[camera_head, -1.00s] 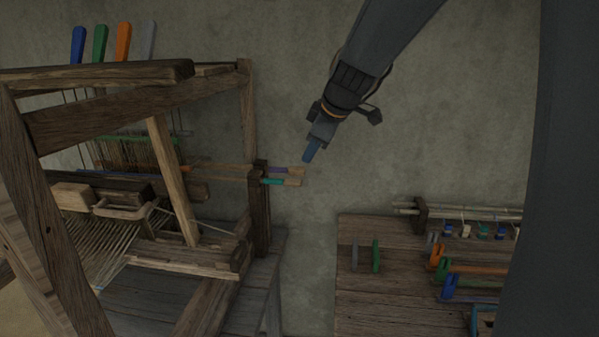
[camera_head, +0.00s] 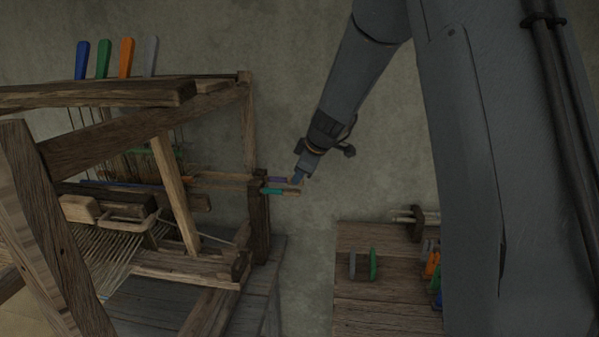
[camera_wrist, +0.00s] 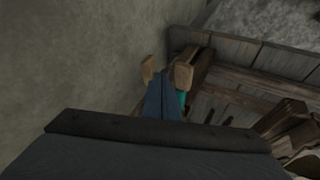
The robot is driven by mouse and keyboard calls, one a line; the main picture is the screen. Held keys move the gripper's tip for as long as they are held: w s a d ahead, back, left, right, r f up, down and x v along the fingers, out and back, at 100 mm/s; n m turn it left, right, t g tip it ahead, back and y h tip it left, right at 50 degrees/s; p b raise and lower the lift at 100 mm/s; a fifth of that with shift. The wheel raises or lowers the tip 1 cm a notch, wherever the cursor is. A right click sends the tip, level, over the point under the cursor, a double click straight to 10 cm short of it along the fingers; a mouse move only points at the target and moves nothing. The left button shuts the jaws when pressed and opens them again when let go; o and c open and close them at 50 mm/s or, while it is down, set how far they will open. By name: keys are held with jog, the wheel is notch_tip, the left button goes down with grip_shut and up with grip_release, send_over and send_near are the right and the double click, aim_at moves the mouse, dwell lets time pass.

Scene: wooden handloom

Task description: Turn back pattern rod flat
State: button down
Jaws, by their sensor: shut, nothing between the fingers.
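Two pattern rods stick out of the right side of the wooden loom past a dark post. The rod with the purple band (camera_head: 277,180) is the farther one. The rod with the teal band (camera_head: 271,190) is nearer. Both have flat wooden end pieces; in the wrist view one end (camera_wrist: 148,68) is left of my fingers and the other (camera_wrist: 183,75) is right of them. My gripper (camera_head: 298,178) is shut and empty, its tip at these ends and partly covering the purple rod's end. Whether it touches either end I cannot tell.
The loom's dark post (camera_head: 259,215) stands close left of my gripper. A wooden table (camera_head: 375,312) with green, grey and other coloured pieces is at lower right, partly hidden by my arm. The bare wall is behind; the space between loom and table is free.

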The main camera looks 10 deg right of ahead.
jog(key=shift+w+d, duration=0.2)
jog(key=shift+w, duration=0.25)
jog(key=shift+r+p, duration=0.1)
jog(key=shift+p, duration=0.4)
jog(key=shift+w+g, duration=0.1)
jog(key=shift+g, duration=0.3)
